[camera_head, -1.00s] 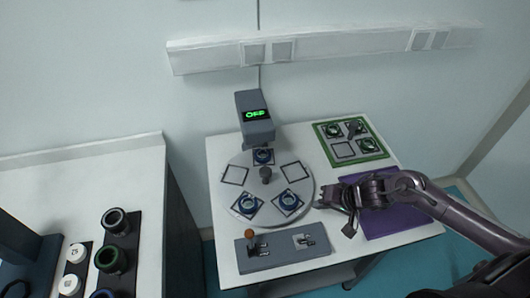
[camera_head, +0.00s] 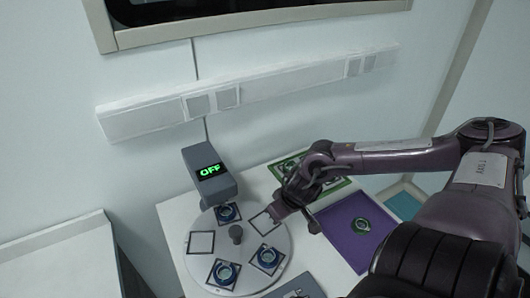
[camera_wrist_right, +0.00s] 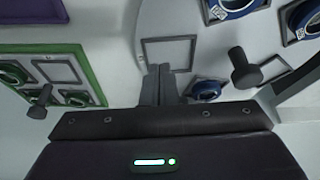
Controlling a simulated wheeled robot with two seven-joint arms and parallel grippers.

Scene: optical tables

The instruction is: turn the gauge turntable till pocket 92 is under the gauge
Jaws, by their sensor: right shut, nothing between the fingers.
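The round grey turntable (camera_head: 238,242) lies under the gauge (camera_head: 209,176), whose green display reads OFF. A blue-ringed part (camera_head: 228,212) sits in the pocket under the gauge. Two more blue-ringed parts fill the front pockets; the left pocket (camera_head: 201,243) and right pocket (camera_head: 263,222) are empty. I cannot read any pocket numbers. A dark knob (camera_head: 236,233) stands at the turntable's middle. My right gripper (camera_head: 276,212) is shut and empty over the turntable's right edge. In the right wrist view its fingertips (camera_wrist_right: 161,72) overlap the empty pocket (camera_wrist_right: 168,55), left of the knob (camera_wrist_right: 243,68).
A purple mat (camera_head: 338,236) with one ringed part (camera_head: 361,225) lies right of the turntable. A green-edged tray (camera_head: 339,185) is behind my right arm and partly hidden. A grey panel (camera_head: 308,284) is at the table's front, cut off by the frame.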

